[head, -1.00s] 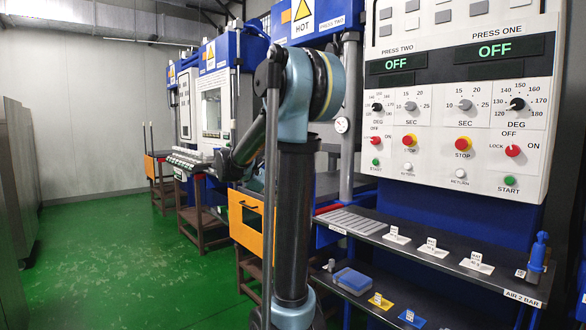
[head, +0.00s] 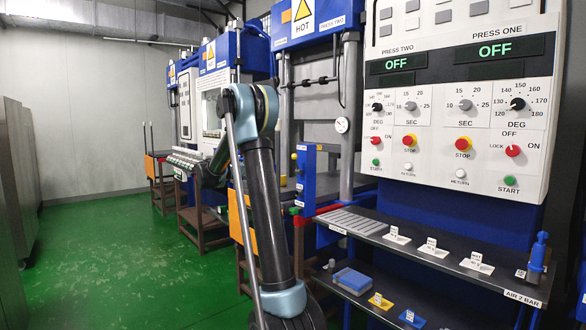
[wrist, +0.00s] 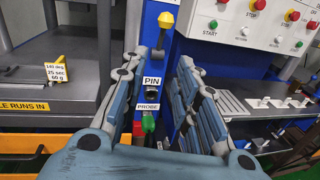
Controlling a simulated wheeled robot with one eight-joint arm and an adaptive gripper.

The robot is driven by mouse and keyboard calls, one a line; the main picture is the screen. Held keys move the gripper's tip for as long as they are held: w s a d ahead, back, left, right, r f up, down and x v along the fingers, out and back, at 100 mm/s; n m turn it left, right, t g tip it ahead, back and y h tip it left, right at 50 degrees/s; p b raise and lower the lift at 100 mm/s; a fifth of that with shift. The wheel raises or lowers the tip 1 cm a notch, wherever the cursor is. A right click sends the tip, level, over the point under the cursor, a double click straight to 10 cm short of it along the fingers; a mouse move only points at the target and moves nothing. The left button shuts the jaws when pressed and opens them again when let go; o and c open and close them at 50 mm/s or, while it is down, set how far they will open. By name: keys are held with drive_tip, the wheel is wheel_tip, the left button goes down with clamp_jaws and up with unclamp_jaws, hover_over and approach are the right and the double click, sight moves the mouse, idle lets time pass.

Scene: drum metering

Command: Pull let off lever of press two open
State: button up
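Press two (head: 318,22) stands behind my arm in the head view. A blue post (head: 306,172) stands at its front. In the wrist view the post carries labels reading PIN (wrist: 152,82) and PROBE (wrist: 148,106). A yellow knob (wrist: 166,19) on a dark stem sits higher up, beyond my fingertips. A green-tipped part (wrist: 148,123) with red beside it shows below the PROBE label. No part is labelled as the let off lever, so I cannot tell which it is. My gripper (wrist: 158,75) is open, with nothing between its fingers. The head view does not show it clearly.
The control panel (head: 460,110) is to the right, with both displays reading OFF. Below it, a dark shelf (head: 440,262) holds label cards and a blue fitting (head: 537,255). Other presses stand farther back on the left. The green floor (head: 120,255) is open at left.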

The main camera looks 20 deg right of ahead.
drive_tip(key=w+d, duration=0.2)
drive_tip(key=d, duration=1.4)
drive_tip(key=shift+w, duration=0.3)
drive_tip(key=shift+c, duration=0.3)
clamp_jaws()
